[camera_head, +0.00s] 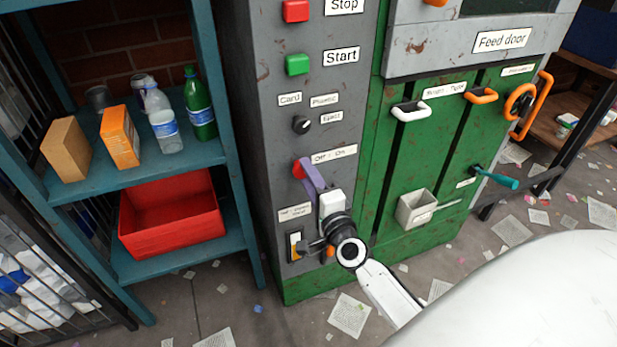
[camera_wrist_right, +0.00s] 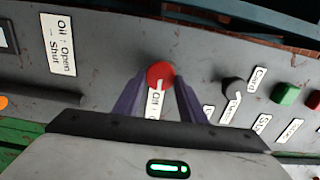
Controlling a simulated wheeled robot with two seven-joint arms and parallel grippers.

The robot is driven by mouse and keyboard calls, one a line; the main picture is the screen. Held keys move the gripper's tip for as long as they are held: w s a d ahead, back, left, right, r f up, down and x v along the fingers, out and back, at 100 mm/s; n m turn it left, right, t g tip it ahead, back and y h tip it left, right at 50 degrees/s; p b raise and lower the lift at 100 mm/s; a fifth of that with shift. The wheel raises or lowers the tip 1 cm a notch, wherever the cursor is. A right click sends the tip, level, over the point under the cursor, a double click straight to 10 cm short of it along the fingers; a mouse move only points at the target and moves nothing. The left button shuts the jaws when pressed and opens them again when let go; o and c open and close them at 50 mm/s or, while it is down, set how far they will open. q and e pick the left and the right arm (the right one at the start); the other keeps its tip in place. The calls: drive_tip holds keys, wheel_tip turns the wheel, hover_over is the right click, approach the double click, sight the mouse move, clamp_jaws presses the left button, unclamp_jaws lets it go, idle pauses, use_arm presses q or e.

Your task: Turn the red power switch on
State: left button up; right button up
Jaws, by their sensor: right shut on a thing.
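The red power switch (camera_head: 299,169) is a round red knob on the grey control panel, beside a label reading "Off : On". In the right wrist view the red knob (camera_wrist_right: 160,75) sits between the purple fingertips of my right gripper (camera_wrist_right: 158,88), with a pale pointer line on or beside it. My right gripper (camera_head: 311,176) is shut on the knob, its fingers reaching from the right and below. The gripper covers part of the knob in the head view. My left gripper is not in either view.
Above the switch are a small dark selector knob (camera_head: 301,125), a green Start button (camera_head: 297,64) and a red Stop button (camera_head: 296,11). A teal shelf (camera_head: 185,160) with bottles, boxes and a red bin (camera_head: 170,240) stands left. Green doors with handles are right.

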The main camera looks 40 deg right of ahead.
drive_tip(key=shift+m, duration=0.3)
drive_tip(key=o, duration=1)
drive_tip(key=v, duration=1)
drive_tip(key=shift+s+a+b, duration=0.15)
drive_tip(key=shift+b, duration=0.15)
drive_tip(key=s+a+f+n+g+y, duration=0.2)
drive_tip(key=s+a+f+n+g, duration=0.1)
drive_tip(key=s+a+f+n, duration=0.2)
drive_tip(key=s+a+f+n+g+y, duration=0.2)
drive_tip(key=s+a+f+n, duration=0.4)
drive_tip(key=n, duration=0.4)
drive_tip(key=s+a+f+n+g+y, duration=0.2)
drive_tip(key=s+a+f+n+g, duration=0.2)
drive_tip(key=s+a+f+n, duration=0.1)
drive_tip(key=shift+s+a+f+n+y, duration=0.15)
drive_tip(key=shift+s+a+f+n, duration=0.05)
drive_tip(key=shift+f+n, duration=0.55)
drive_tip(key=shift+s+a+f+n+y, duration=0.15)
drive_tip(key=shift+a+f+n, duration=0.1)
drive_tip(key=shift+f+n, duration=0.5)
